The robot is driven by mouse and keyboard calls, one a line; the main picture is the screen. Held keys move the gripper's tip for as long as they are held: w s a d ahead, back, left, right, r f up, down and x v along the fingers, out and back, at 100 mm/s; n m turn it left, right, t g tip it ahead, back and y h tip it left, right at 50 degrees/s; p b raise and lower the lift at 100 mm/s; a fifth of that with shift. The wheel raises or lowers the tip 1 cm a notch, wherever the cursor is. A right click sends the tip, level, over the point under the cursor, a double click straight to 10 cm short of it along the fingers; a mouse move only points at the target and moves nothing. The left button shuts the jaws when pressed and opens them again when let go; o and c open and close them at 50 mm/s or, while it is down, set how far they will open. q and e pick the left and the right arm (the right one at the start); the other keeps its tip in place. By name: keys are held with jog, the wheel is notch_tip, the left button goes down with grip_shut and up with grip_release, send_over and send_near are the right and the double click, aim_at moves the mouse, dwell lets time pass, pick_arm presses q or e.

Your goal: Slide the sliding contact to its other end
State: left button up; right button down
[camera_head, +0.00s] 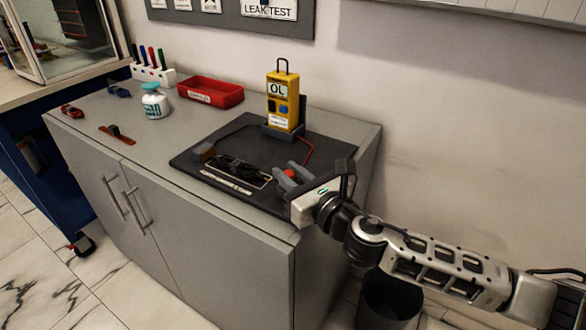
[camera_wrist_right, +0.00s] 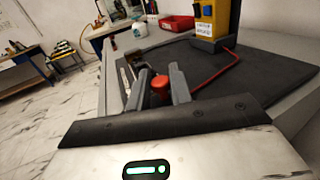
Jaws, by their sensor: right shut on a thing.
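The sliding contact's red knob (camera_head: 290,173) is at the right end of the dark slide rig (camera_head: 238,172) in the head view. In the right wrist view the red knob (camera_wrist_right: 160,84) sits between the two grey fingers. My right gripper (camera_head: 287,177) is shut on it, and the fingers hide much of the contact's lower part. A red lead runs from near the knob to a yellow meter (camera_head: 284,100), which reads "OL". My left gripper is not in view.
The rig and meter are on a black mat (camera_head: 190,160) on a grey cabinet. A red tray (camera_head: 211,92), a white jar (camera_head: 155,103), a pen rack (camera_head: 153,73) and small tools stand to the left. A wall is behind the cabinet. The mat's front left part is clear.

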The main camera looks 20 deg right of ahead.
jog(key=c, duration=1.3)
grip_release()
jog(key=shift+d+f, duration=0.1)
jog(key=shift+d, duration=0.3)
jog(key=shift+c, duration=0.2)
jog(key=shift+s, duration=0.15)
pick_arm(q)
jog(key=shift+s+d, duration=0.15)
pick_arm(e)
jog(key=shift+a, duration=0.1)
pick_arm(q)
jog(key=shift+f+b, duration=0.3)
jog(key=shift+b, duration=0.95)
pick_arm(e)
jog(key=v, duration=1.6)
jog(key=shift+a, duration=0.1)
